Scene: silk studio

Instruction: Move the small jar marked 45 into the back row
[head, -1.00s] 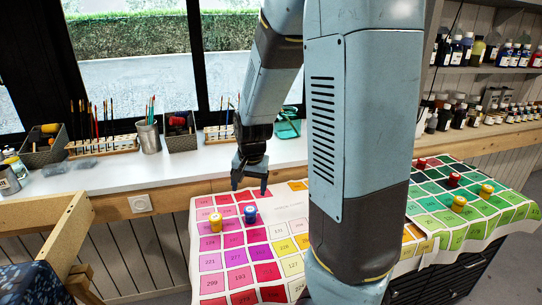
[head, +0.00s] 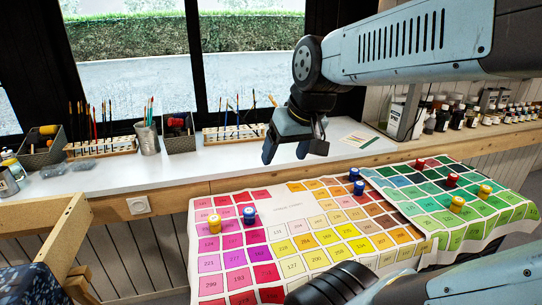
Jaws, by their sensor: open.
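Several small jars stand upright on the colour-chart cloth (head: 291,205). At the left are a yellow jar (head: 215,224) and a blue jar (head: 249,215) on the pink and red squares. Two blue jars, one farther back (head: 354,174) and one just in front (head: 359,187), stand near the middle. On the green side are a red jar at the back (head: 420,163), another red jar (head: 451,180), and two yellow jars (head: 485,191) (head: 457,204). I cannot read the jars' numbers, so I cannot tell which is 45. My gripper (head: 287,154) is open and empty, above the white counter's front edge.
The white counter (head: 185,166) runs behind the cloth, with brush racks (head: 101,147), a metal cup of brushes (head: 148,136) and baskets (head: 180,142). Shelved bottles (head: 470,118) are at the right. A wooden frame (head: 60,240) stands at the left.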

